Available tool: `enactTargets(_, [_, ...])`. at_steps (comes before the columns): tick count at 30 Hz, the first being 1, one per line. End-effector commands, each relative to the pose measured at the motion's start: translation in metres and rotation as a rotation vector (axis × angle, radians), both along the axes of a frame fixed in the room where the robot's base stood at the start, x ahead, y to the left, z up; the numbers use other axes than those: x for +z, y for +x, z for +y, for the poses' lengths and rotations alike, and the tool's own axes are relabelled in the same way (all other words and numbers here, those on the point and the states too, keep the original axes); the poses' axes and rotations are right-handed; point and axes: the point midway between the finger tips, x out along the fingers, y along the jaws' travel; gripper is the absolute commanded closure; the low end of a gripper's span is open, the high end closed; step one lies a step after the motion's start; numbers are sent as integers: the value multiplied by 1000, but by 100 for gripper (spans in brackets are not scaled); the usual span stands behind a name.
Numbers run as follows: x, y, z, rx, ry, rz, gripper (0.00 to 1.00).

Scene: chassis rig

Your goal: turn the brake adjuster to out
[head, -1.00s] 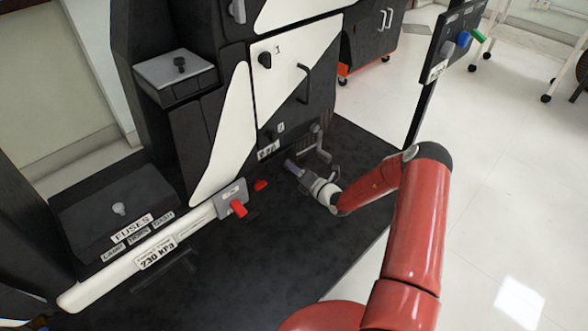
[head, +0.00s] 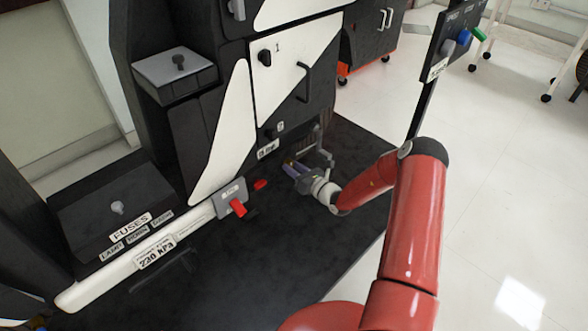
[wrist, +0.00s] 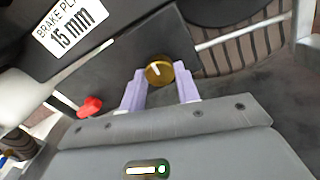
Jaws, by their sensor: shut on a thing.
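The brake adjuster, a round brass knob (wrist: 159,70) with a white pointer line on its face, sits on a dark panel in the wrist view. The pointer points to the left. My gripper (wrist: 160,77) has its two purple fingers on either side of the knob and is shut on it. In the head view my gripper (head: 293,169) is low at the rig's right side, and the knob cannot be made out there. A white label (wrist: 70,25) reading "BRAKE PL…" and "15 mm" is at the upper left of the wrist view, partly cut off.
A red knob (wrist: 90,106) is left of my gripper in the wrist view. A pale rod (wrist: 240,34) and a dark ribbed part (wrist: 240,62) lie to the right.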

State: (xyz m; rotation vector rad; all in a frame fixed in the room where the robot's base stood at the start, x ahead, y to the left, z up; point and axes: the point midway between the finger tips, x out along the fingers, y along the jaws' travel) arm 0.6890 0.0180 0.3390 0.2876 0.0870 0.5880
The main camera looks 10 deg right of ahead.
Motion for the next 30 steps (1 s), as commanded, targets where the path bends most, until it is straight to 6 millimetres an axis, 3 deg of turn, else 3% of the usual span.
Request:
enactTargets(19, [-2, -1, 0, 2, -43, -25, 91])
enactTargets(20, [-2, -1, 0, 2, -43, -25, 66])
enactTargets(24, [-1, -1, 0, 2, -43, -26, 48])
enactTargets(30, [-1, 0, 0, 1, -43, -26, 47])
